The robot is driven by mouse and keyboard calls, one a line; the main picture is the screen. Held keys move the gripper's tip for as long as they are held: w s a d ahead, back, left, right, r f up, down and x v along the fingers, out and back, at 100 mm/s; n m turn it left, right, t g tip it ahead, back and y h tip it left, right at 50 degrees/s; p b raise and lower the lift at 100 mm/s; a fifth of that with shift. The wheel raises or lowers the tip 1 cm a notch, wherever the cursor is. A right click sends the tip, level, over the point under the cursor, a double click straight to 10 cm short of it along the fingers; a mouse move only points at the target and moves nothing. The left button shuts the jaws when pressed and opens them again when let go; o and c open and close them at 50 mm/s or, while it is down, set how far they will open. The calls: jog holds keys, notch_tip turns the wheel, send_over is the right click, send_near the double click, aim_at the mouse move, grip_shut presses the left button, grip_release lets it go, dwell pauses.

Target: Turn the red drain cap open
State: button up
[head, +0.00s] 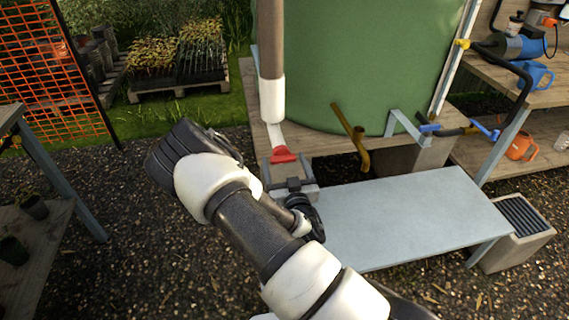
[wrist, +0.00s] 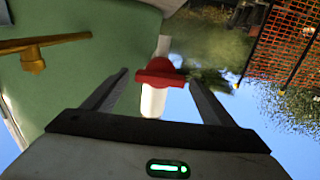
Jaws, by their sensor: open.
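The red drain cap (head: 283,155) sits at the lower end of a white pipe fitting (head: 272,100) beside the green tank. In the wrist view the red cap (wrist: 160,73) lies between my two fingers, near their tips, with a gap on each side. A white pipe piece (wrist: 153,101) shows beyond it. My gripper (head: 293,183) is open and empty, just below the cap in the head view. Its fingers (wrist: 158,88) straddle the cap in the wrist view; I cannot tell how far they reach along it.
The green tank (head: 370,60) stands on a wooden platform behind the cap. A brass pipe (head: 352,135) sticks out to its right. A grey bench (head: 410,215) lies in front of the tank, to the right of my gripper. An orange mesh panel (head: 50,70) stands at left.

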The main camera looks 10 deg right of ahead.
jog(key=c, duration=1.1)
jog(key=shift+o, duration=0.2)
jog(key=shift+n, duration=0.3)
jog(key=n+b, duration=0.1)
jog(key=n, duration=0.2)
jog(key=shift+f, duration=0.1)
jog(key=n+b, duration=0.1)
jog(key=n, duration=0.3)
jog(key=shift+a, duration=0.1)
jog(key=n, duration=0.4)
jog(key=shift+f+n+b, duration=0.1)
jog(key=shift+n+b, duration=0.2)
jog(key=shift+n, duration=1.6)
